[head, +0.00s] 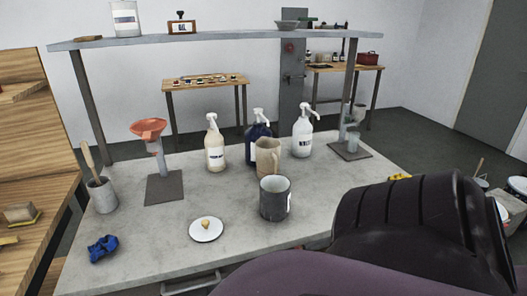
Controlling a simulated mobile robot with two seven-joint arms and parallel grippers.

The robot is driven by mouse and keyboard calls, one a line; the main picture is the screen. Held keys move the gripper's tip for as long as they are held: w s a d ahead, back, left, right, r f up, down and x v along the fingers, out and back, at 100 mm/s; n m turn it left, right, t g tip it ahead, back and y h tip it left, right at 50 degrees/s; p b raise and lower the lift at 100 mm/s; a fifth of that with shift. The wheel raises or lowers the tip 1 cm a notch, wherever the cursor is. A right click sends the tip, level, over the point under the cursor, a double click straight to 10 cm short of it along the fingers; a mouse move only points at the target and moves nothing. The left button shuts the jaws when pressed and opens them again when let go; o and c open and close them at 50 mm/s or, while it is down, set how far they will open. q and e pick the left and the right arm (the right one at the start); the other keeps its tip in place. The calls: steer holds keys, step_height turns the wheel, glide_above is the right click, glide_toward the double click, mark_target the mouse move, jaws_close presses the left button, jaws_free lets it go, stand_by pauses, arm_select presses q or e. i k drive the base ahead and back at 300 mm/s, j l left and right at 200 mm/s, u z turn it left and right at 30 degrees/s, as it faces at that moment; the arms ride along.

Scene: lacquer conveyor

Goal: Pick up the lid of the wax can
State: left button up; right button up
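A round white lid (206,230) with a small tan knob lies flat on the grey worktable, near its front edge. A dark grey open can (275,200) with a white label stands upright to the right of the lid, apart from it. I take it for the wax can; its contents are too dark to tell. Neither of my grippers shows in the head view. A large dark part of my arm fills the lower right and hides that part of the table.
Behind the can stand a beige jug (268,157) and pump bottles, one white (302,138). An orange funnel (148,128) on a stand and a grey pot (102,196) are at left. A blue crumpled item (102,249) lies front left. A shelf (220,38) spans above.

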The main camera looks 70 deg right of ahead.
mark_target(206, 229)
steer(key=k+j+z, duration=0.15)
steer(key=z, duration=1.95)
